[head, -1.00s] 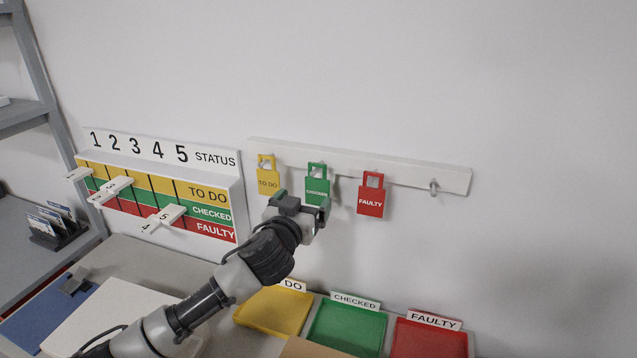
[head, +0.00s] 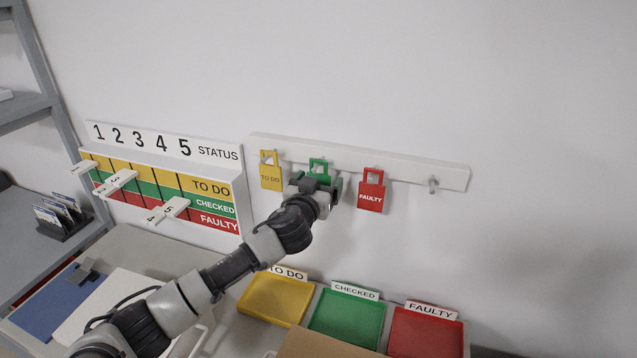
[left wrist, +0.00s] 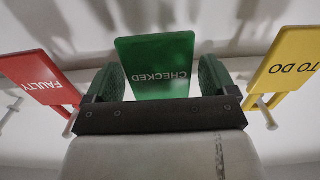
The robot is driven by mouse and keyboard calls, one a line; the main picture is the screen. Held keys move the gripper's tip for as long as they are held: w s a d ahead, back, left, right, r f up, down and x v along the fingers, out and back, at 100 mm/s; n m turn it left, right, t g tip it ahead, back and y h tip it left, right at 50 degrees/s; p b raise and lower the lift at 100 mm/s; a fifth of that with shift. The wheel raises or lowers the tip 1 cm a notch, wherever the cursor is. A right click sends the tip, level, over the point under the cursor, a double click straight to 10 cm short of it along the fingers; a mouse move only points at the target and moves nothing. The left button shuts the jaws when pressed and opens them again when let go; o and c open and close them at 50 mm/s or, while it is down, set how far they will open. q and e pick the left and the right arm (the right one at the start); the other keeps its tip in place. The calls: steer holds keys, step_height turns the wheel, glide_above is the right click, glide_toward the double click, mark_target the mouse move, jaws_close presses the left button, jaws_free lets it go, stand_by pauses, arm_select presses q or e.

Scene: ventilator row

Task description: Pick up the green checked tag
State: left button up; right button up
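The green checked tag (head: 318,165) hangs on the white rail in the middle. In the head view my left gripper (head: 320,185) covers its lower part, so only its top loop shows clearly. In the left wrist view the tag (left wrist: 155,60) lies between the two fingers of my left gripper (left wrist: 160,77), its CHECKED lettering upside down. The fingers stand on either side of the tag, with a narrow gap at its right edge; the gripper looks open. My right gripper is not in view.
The yellow TO DO tag (head: 270,175) hangs close left and the red FAULTY tag (head: 371,192) close right on the rail (head: 405,172). A bare hook (head: 433,184) is farther right. Yellow (head: 273,299), green (head: 347,318) and red (head: 426,335) trays stand below. A status board (head: 165,180) is left.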

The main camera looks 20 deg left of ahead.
arm_select(q)
steer(key=c, duration=0.8)
